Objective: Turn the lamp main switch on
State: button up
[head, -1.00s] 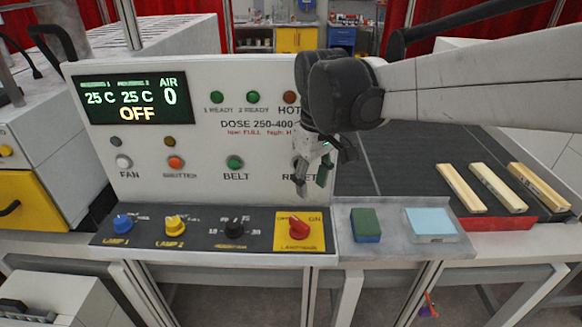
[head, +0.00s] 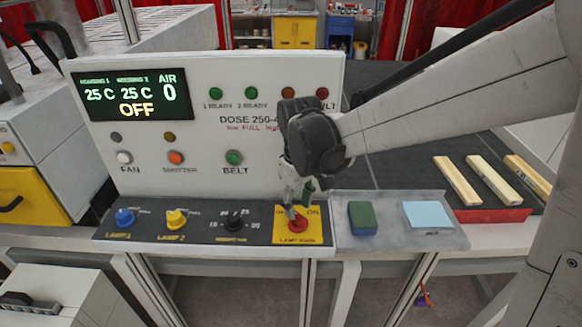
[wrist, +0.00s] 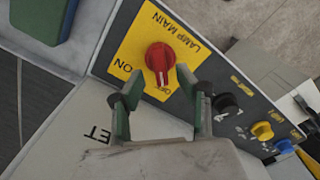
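The lamp main switch is a red rotary knob (head: 298,226) on a yellow plate (head: 321,237) at the right end of the sloped control panel. In the wrist view the knob (wrist: 160,57) shows a white pointer line toward the OFF label, with ON to the left. My gripper (head: 296,203) is just above the knob and partly covers it in the head view. In the wrist view my gripper (wrist: 158,90) is open and empty, its two fingertips apart, with the knob ahead of the gap between them. I cannot tell how far the tips are from it.
A black knob (head: 235,220), a yellow knob (head: 176,219) and a blue knob (head: 124,217) sit left on the same panel. The upright panel with its display (head: 136,99) and buttons rises behind. A green-and-blue block (head: 363,218) and a light blue pad (head: 427,214) lie right.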

aim_at(298, 215)
jog(key=shift+f, duration=1.85)
grip_shut()
